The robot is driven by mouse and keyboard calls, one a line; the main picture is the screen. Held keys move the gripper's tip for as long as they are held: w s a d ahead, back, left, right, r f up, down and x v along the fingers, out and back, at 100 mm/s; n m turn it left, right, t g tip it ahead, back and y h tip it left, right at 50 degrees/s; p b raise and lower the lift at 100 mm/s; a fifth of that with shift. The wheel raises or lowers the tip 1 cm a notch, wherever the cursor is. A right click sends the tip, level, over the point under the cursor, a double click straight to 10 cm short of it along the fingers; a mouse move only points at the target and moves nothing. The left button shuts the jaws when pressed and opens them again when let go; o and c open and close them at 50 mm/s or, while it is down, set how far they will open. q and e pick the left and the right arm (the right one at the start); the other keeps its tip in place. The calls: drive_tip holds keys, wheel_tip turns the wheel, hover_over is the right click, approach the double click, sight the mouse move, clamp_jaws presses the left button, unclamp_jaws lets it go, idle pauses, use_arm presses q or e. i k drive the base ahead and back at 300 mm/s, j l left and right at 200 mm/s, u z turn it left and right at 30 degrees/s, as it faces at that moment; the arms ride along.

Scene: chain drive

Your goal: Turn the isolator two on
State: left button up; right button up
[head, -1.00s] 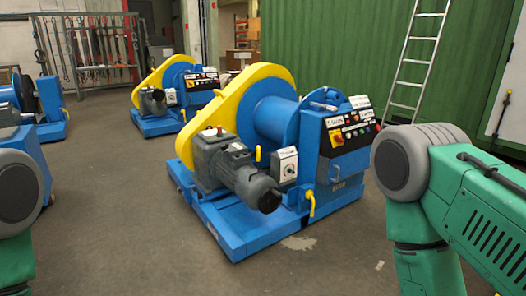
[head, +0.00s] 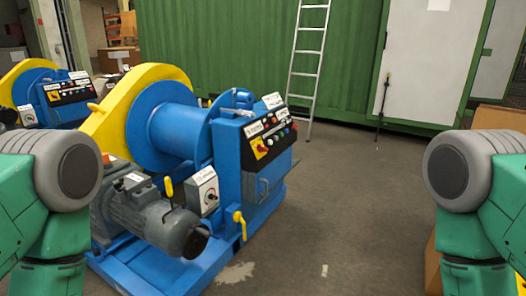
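A blue and yellow winch machine (head: 165,135) stands left of centre in the head view. Its black control panel (head: 268,135) carries several coloured buttons and labels too small to read. A red rotary switch on a yellow plate (head: 260,148) sits at the panel's lower left. A small grey box with a dial (head: 206,192) is mounted beside the motor. A second similar machine (head: 45,88) with a panel stands farther back at the left. I cannot tell which switch is isolator two. My green arms show at both sides, but neither gripper is in view.
A grey motor (head: 150,215) and a yellow lever (head: 240,222) stick out at the near machine's front. A ladder (head: 306,65) leans on the green container wall (head: 230,45). The floor (head: 350,210) right of the machine is clear. Cardboard boxes (head: 498,118) stand at the right.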

sight(261, 148)
drive_tip(key=i+l+u, duration=0.15)
drive_tip(key=i+l, duration=0.3)
drive_tip(key=i+l+u, duration=0.2)
drive_tip(key=i+l, duration=0.25)
drive_tip(key=l, duration=0.15)
